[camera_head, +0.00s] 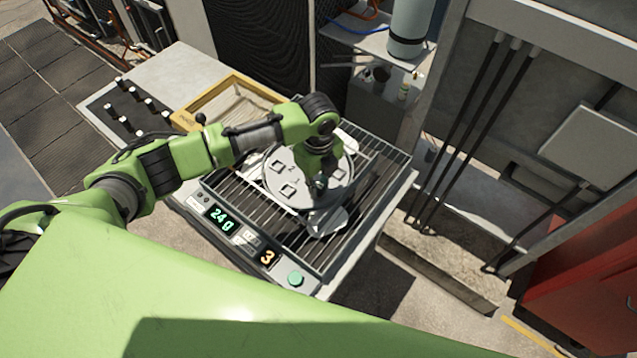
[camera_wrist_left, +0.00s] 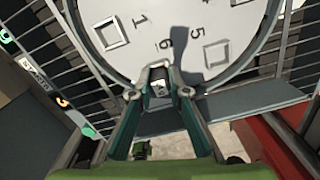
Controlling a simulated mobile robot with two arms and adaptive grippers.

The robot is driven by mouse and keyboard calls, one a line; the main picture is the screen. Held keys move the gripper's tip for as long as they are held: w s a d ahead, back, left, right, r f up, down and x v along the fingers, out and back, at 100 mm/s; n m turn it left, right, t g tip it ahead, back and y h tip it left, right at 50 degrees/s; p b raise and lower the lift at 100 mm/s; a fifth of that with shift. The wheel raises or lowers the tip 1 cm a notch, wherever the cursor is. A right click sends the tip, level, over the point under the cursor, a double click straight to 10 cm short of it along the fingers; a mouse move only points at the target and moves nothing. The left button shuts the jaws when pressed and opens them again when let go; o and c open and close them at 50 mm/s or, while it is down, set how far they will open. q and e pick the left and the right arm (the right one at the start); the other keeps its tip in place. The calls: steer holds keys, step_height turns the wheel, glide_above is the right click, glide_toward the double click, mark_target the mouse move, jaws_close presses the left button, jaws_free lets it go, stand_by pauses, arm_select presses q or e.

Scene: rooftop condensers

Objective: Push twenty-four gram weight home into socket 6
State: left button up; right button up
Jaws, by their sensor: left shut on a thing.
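The round pale disc (camera_head: 310,165) lies on a slatted grey tray and has square sockets marked with numbers. In the left wrist view the disc (camera_wrist_left: 130,62) shows 1, 6, 5 and part of a 4. My left gripper (camera_head: 319,186) reaches down over the disc's near edge. In the wrist view the left gripper (camera_wrist_left: 160,84) is shut on a small piece, the weight (camera_wrist_left: 159,88), right by the number 6. The fingertips hide socket 6 and most of the weight, so I cannot tell how deep it sits. My right gripper is not in view.
A display (camera_head: 222,219) on the tray's front reads 24 g, with an orange 3 and a green button (camera_head: 296,278) beside it. A black plate (camera_head: 125,112) with several white-topped pieces and a wood-framed box (camera_head: 190,119) stand at left. A grey cylinder (camera_head: 410,25) stands behind.

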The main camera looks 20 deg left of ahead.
mark_target(318, 185)
arm_select(q)
steer(key=o, duration=0.9)
step_height(318, 185, up, 12)
steer(key=shift+f, duration=0.1)
steer(key=shift+s, duration=0.1)
